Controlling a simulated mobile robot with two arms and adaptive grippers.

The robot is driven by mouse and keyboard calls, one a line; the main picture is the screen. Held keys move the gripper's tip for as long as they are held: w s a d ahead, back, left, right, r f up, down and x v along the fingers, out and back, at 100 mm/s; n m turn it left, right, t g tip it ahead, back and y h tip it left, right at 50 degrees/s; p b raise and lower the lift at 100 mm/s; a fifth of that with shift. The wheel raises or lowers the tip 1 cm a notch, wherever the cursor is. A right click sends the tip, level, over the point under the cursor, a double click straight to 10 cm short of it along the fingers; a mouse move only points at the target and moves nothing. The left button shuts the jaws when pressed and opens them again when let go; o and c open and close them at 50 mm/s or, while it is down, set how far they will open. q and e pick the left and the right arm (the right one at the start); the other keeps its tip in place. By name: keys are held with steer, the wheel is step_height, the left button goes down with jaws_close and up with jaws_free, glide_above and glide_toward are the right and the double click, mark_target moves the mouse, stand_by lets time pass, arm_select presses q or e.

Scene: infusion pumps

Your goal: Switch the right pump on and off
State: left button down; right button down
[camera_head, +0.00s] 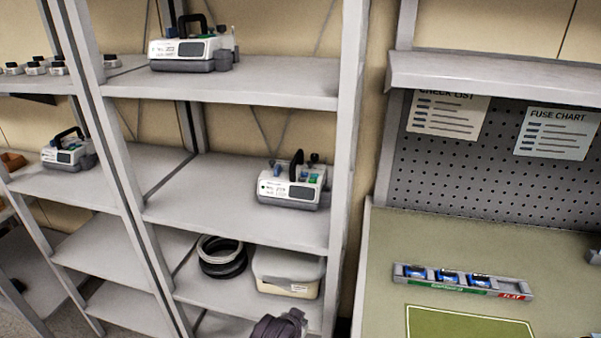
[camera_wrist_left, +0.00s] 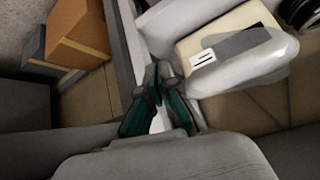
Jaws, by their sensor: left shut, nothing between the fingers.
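Three white and grey pumps with black handles stand on shelves in the head view. The one furthest right (camera_head: 292,186) is upright near the right end of a middle shelf, with a small display and green and blue details on top. Another pump (camera_head: 190,52) is on the shelf above, and a third (camera_head: 68,152) is on the left rack. My left gripper (camera_wrist_left: 158,82) is shut and empty in the left wrist view, close to a shelf post. No pump shows in that view. My right gripper is not in view.
A lidded beige bin (camera_head: 287,271) and coiled hoses (camera_head: 222,257) lie on the shelf below the right-hand pump. The bin (camera_wrist_left: 225,45) also shows in the left wrist view, beside brown boxes (camera_wrist_left: 80,35). A workbench (camera_head: 385,290) with a fuse strip (camera_head: 462,281) stands right.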

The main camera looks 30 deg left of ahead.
mark_target(300, 186)
arm_select(q)
steer(key=w+a+r+n+t+y, duration=0.1)
steer(key=w+a+r+t, duration=0.1)
steer(key=r, duration=1)
steer(key=w+a+r+n+t+y, duration=0.1)
steer(key=w+r, duration=0.4)
steer(key=r, duration=0.8)
steer(key=w+a+r+n+t+y+p, duration=0.1)
steer(key=w+a+r+t, duration=0.2)
steer(key=r, duration=0.9)
steer(key=w+a, duration=0.1)
steer(key=a, duration=0.1)
steer(key=shift+a+r+n, duration=0.3)
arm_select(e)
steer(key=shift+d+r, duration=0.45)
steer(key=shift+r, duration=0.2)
arm_select(q)
steer(key=shift+w, duration=0.15)
